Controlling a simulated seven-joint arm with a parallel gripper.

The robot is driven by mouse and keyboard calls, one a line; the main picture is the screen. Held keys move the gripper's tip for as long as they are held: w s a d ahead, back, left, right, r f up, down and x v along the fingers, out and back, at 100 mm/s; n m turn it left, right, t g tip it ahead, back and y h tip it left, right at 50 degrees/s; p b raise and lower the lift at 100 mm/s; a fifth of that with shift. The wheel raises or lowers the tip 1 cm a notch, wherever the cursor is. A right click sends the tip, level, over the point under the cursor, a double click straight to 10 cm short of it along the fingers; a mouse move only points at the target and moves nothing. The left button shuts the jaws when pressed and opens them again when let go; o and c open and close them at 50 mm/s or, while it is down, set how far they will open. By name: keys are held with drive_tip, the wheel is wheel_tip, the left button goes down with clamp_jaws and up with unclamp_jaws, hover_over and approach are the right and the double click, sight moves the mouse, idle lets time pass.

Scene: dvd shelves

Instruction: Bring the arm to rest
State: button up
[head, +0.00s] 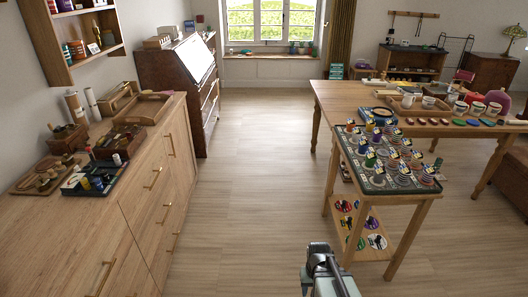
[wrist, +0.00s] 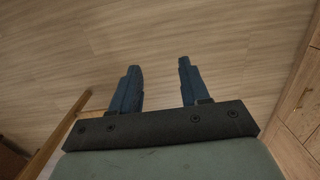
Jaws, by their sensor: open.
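My gripper (wrist: 159,82) is open and empty in the wrist view. Its two dark blue fingers stand apart with only bare wood floor (wrist: 160,35) beyond them. In the head view, part of my arm shows at the bottom, right of the middle, over the floor (head: 240,200). It is in front of and left of the small side table (head: 390,190). The fingertips cannot be made out there.
A long wooden cabinet (head: 150,200) with several items on top runs along the left. The small table holds several spools and discs. A larger table (head: 330,95) with cups stands behind it. The floor between the cabinet and the tables is clear.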

drive_tip(key=s+f+g, duration=0.3)
drive_tip(key=s+f, duration=0.5)
drive_tip(key=s, duration=0.5)
drive_tip(key=s+f+g, duration=0.3)
drive_tip(key=s+f, duration=0.5)
drive_tip(key=s, duration=0.5)
drive_tip(key=shift+s+f, duration=0.35)
drive_tip(key=shift+f, duration=0.05)
